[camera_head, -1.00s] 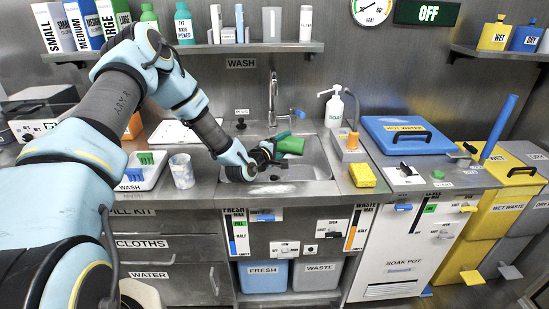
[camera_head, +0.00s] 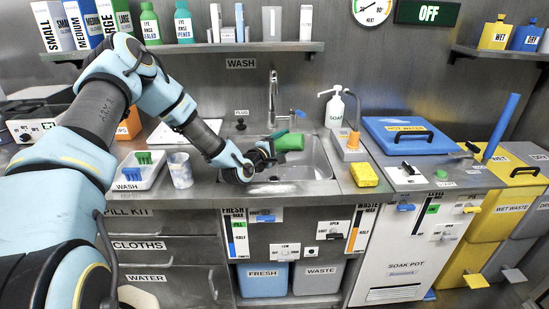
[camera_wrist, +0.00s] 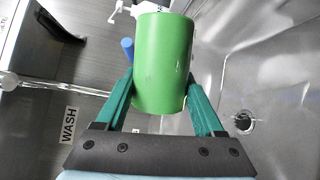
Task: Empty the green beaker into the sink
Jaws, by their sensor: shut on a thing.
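The green beaker (camera_head: 290,142) is over the sink (camera_head: 312,165), lying nearly on its side in the head view, with one end toward the right. My gripper (camera_head: 272,145) is shut on it from the left. In the wrist view the green beaker (camera_wrist: 163,62) sits between the two teal fingers of my gripper (camera_wrist: 163,92), one on each side. The beaker's mouth and contents are hidden. The drain (camera_wrist: 243,121) shows in the sink basin to the right in the wrist view.
The tap (camera_head: 273,100) stands behind the sink, close to the beaker. A soap bottle (camera_head: 335,106) and a yellow sponge (camera_head: 364,174) are to the right. A clear cup (camera_head: 180,170) and a white tray (camera_head: 138,171) are to the left.

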